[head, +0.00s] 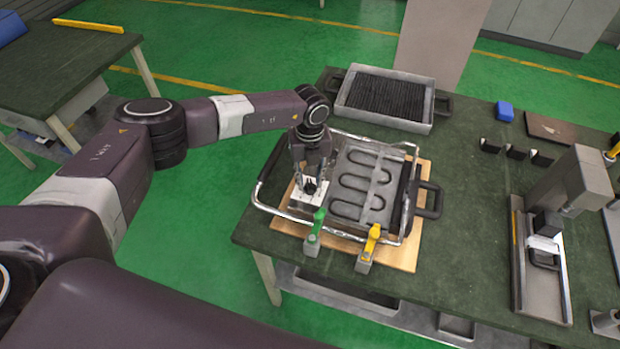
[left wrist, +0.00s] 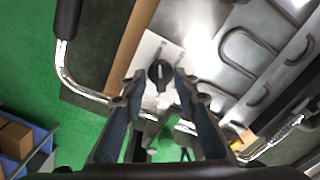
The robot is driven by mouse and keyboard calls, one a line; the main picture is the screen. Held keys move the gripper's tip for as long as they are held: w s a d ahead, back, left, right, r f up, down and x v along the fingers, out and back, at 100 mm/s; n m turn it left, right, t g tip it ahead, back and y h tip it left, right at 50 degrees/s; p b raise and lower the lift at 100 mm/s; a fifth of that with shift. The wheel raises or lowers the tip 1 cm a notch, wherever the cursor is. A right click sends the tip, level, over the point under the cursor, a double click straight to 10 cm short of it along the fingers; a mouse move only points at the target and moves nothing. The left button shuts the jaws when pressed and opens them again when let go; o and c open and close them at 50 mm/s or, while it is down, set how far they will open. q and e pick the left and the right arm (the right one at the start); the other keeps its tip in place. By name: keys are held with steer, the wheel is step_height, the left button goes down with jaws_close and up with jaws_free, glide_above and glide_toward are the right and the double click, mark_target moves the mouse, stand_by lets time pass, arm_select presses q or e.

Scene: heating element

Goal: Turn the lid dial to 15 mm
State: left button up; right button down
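The lid dial is a small black knob (head: 311,187) on a white plate (head: 302,199) at the left end of the metal device (head: 364,186). In the left wrist view the knob (left wrist: 160,73) shows between and beyond my fingertips, on the pale plate. The dial's scale marks are too small to read. My left gripper (head: 311,172) points down just above the knob. In the left wrist view my left gripper (left wrist: 159,79) has its two fingers apart, one on each side of the knob. I cannot tell whether they touch it. My right gripper is not in view.
A green-handled clamp (head: 315,230) and a yellow-handled clamp (head: 371,243) stand at the device's front edge. A chrome bar with black handles (head: 429,199) surrounds it. A grey tray of black rods (head: 387,97) lies behind. A grey press-like fixture (head: 566,195) stands right, with bare table between.

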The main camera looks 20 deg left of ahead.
arm_select(q)
steer(key=shift+f, duration=0.55)
steer(key=shift+c, duration=0.6)
jaws_close()
